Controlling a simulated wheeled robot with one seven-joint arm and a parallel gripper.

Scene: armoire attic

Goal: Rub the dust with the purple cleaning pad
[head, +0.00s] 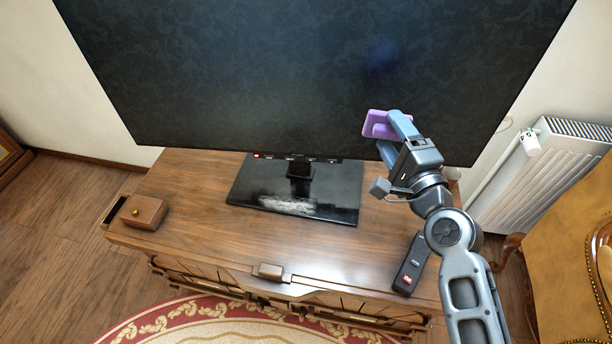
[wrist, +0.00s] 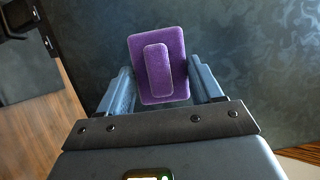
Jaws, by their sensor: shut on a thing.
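The purple cleaning pad (head: 377,124) is held in my gripper (head: 388,138), in front of the lower right part of the TV screen in the head view. In the wrist view the pad (wrist: 176,52) sits between the two blue fingers of my gripper (wrist: 166,85), its raised handle strip facing the camera. A whitish, dust-like patch (head: 290,205) lies on the front of the black TV stand base (head: 335,196). The pad is up and to the right of this patch, apart from it.
The large TV (head: 310,70) stands on a wooden cabinet (head: 200,215). A small wooden box (head: 144,212) is at the cabinet's left, and a black remote (head: 410,264) at its right under my arm. A white radiator (head: 540,170) and a chair (head: 570,240) are at right.

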